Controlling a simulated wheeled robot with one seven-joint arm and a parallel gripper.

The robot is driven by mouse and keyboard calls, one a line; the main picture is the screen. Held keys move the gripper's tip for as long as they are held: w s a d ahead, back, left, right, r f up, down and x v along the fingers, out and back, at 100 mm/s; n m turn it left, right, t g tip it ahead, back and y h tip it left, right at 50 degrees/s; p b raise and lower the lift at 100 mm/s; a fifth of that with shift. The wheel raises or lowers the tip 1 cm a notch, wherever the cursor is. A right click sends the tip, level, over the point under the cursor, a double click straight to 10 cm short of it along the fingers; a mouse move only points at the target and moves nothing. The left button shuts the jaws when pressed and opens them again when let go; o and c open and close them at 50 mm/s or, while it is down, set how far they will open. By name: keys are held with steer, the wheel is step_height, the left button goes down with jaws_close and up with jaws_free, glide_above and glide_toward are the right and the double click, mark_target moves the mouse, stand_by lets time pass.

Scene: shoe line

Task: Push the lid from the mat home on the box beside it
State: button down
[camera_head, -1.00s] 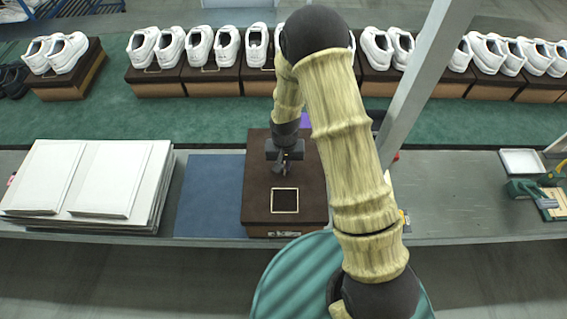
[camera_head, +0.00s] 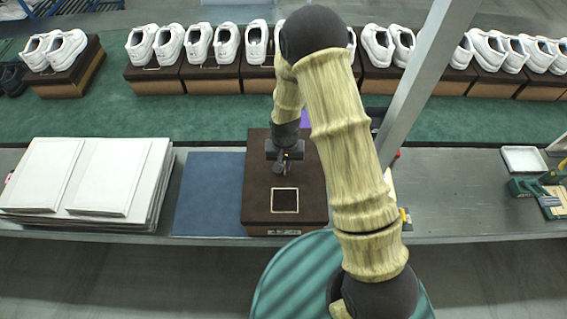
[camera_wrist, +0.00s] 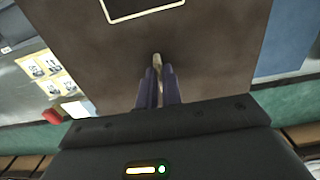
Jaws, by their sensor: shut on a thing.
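The brown lid (camera_head: 258,190) with a pale-framed dark square lies over the box (camera_head: 262,230) to the right of the blue mat (camera_head: 205,190). The mat is bare. From above, the lid looks square with the box, but I cannot tell whether its rim is fully down. My gripper (camera_head: 280,166) points down at the lid's top, behind the framed square. In the wrist view the fingers (camera_wrist: 158,85) are close together with a slim pale piece (camera_wrist: 157,60) between them, which looks like a grip on the lid. The lid (camera_wrist: 215,65) fills the middle of that view.
A stack of white boards (camera_head: 95,185) stands left of the mat. A grey post (camera_head: 415,85) rises right of my arm. A white tray (camera_head: 523,160) and green tools lie far right. White shoes on brown boxes line the back. The table right of the post is mostly clear.

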steer(key=shift+f+b, duration=0.35)
steer(key=shift+f, duration=0.15)
steer(key=c, duration=1.5)
jaws_free()
step_height(320, 180, up, 18)
steer(key=b, duration=0.3)
steer(key=shift+f, duration=0.25)
